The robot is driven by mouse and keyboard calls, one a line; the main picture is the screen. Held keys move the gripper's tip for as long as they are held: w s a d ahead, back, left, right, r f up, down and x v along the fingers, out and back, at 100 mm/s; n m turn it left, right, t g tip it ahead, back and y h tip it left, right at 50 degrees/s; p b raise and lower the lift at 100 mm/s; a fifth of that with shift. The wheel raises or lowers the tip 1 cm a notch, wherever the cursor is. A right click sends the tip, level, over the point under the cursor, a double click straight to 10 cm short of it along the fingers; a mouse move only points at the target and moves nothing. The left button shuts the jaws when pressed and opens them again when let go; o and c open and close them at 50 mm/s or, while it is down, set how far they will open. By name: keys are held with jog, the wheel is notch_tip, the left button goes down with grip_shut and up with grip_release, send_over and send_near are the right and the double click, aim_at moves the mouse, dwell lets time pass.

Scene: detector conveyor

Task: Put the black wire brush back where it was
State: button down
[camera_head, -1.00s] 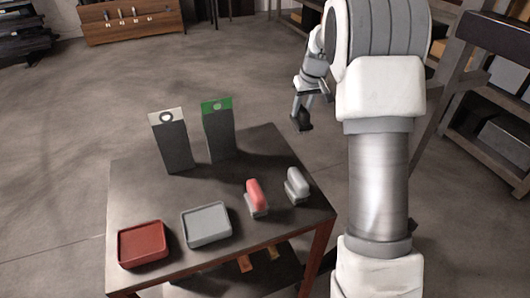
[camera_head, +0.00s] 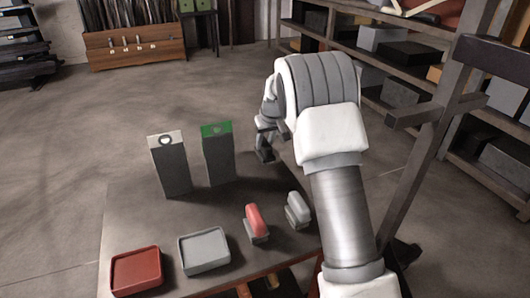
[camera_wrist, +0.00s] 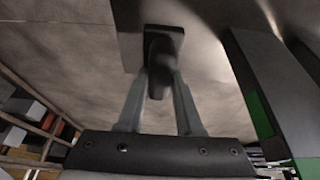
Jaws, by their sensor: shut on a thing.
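The black wire brush (camera_head: 265,155) hangs under my gripper (camera_head: 268,130) in the head view, behind the far right part of the dark table (camera_head: 135,215) and right of the green-topped stand. In the wrist view my gripper (camera_wrist: 158,80) has its two fingers closed on the brush's handle, and the brush's dark block (camera_wrist: 163,38) points away from the palm. My arm hides part of the gripper in the head view. A red-handled brush (camera_head: 256,222) and a grey-handled brush (camera_head: 298,210) stand on the table's right side.
A white-topped stand (camera_head: 171,168) and a green-topped stand (camera_head: 217,155) rise at the table's back. A red tray (camera_head: 137,271) and a grey tray (camera_head: 204,250) lie at the front. Shelves (camera_head: 400,85) stand at the right. The table's middle is clear.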

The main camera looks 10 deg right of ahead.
notch_tip(320, 180, down, 4)
jog(key=shift+r, duration=0.1)
jog(key=c, duration=0.6)
grip_release()
jog(key=shift+b, duration=0.3)
jog(key=shift+o, duration=0.2)
